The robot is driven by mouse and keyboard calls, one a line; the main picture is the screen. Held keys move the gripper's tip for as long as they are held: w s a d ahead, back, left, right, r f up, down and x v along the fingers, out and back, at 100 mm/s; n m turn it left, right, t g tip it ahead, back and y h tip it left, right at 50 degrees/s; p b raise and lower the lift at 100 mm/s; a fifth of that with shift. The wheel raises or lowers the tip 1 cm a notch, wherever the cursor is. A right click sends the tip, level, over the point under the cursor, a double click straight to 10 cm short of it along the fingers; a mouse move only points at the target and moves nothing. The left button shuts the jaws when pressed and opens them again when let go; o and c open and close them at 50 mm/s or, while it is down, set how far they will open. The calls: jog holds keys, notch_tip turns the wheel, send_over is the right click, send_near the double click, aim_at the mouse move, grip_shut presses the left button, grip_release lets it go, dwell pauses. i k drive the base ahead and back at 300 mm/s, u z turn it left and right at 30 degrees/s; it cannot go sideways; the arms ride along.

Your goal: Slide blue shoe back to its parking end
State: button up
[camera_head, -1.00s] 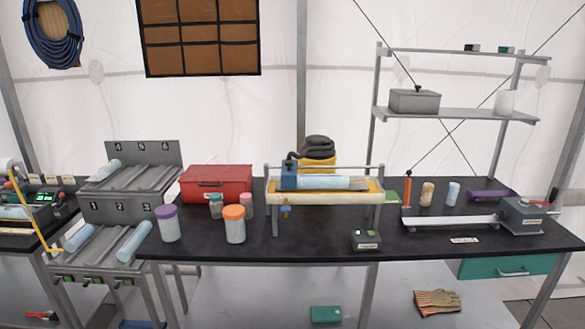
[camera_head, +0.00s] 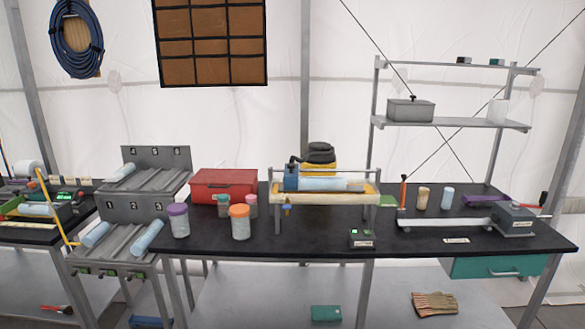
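The blue shoe (camera_head: 291,179) is a blue block at the left end of a raised rail frame (camera_head: 324,198) on the black table. A pale blue cylinder (camera_head: 322,184) lies lengthwise in the frame, just right of the shoe. I cannot tell whether the shoe touches it. The frame has a yellowish bed and a metal rod along its top. My gripper is not in view.
Jars with purple (camera_head: 178,220) and orange (camera_head: 240,222) lids stand left of the frame, near a red box (camera_head: 224,186). A small device with a green light (camera_head: 362,238) sits in front. A grey block device (camera_head: 514,220) stands at the right.

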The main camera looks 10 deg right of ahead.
aim_at(291, 171)
jog(key=u, duration=0.75)
jog(key=i, duration=0.55)
jog(key=u, duration=0.1)
